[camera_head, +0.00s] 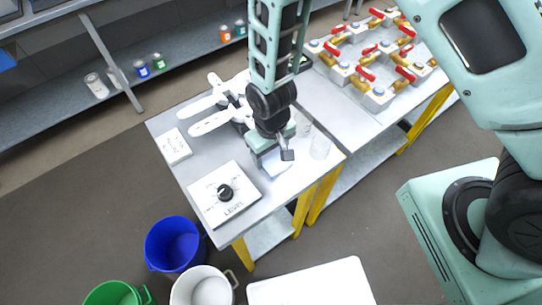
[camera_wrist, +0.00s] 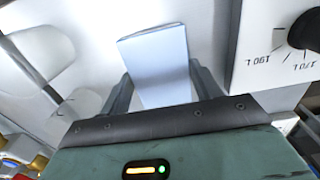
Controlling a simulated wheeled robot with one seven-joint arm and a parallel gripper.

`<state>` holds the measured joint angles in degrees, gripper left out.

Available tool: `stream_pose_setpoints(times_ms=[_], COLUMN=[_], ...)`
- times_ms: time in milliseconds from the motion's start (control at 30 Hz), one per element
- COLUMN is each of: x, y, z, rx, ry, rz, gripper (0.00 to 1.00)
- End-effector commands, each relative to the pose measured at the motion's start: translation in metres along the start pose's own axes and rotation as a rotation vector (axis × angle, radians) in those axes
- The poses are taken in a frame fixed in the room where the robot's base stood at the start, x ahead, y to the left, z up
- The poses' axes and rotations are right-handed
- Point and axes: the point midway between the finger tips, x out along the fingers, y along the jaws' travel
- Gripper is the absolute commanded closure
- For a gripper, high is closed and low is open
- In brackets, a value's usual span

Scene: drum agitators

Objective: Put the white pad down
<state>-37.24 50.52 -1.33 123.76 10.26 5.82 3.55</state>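The white pad (camera_wrist: 158,60) is a pale rectangular block between the fingertips of my gripper (camera_wrist: 161,75) in the wrist view. Both fingertips appear to touch its sides, so my gripper looks shut on it. In the head view the pad (camera_head: 276,164) shows as a pale patch below my gripper, over the grey table (camera_head: 190,170) near its front right side. I cannot tell whether its underside touches the tabletop.
A white LEVEL box with a black knob (camera_head: 225,192) lies left of my gripper; clear beakers (camera_head: 320,148) stand close on the right. White paddle-like parts (camera_head: 212,105) and a small white box (camera_head: 173,146) lie farther back. Buckets (camera_head: 172,245) stand on the floor.

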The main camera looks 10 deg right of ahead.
Motion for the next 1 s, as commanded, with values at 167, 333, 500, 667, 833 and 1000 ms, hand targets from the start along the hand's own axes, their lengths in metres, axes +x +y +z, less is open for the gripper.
stream_pose_setpoints(times_ms=[167,333,500,667,833,1000], x=[0.000,0.000,-0.003,-0.012,-0.035,-0.058], y=[0.000,0.000,-0.001,-0.003,-0.003,-0.003], z=[0.000,0.000,0.000,0.002,0.002,0.002], rx=[0.000,0.000,0.000,-0.001,-0.001,-0.001], ry=[0.000,0.000,0.002,0.004,0.006,0.004], rz=[0.000,0.000,0.000,-0.001,-0.001,-0.001], gripper=[0.66,0.66,0.66,0.66,0.66,0.66])
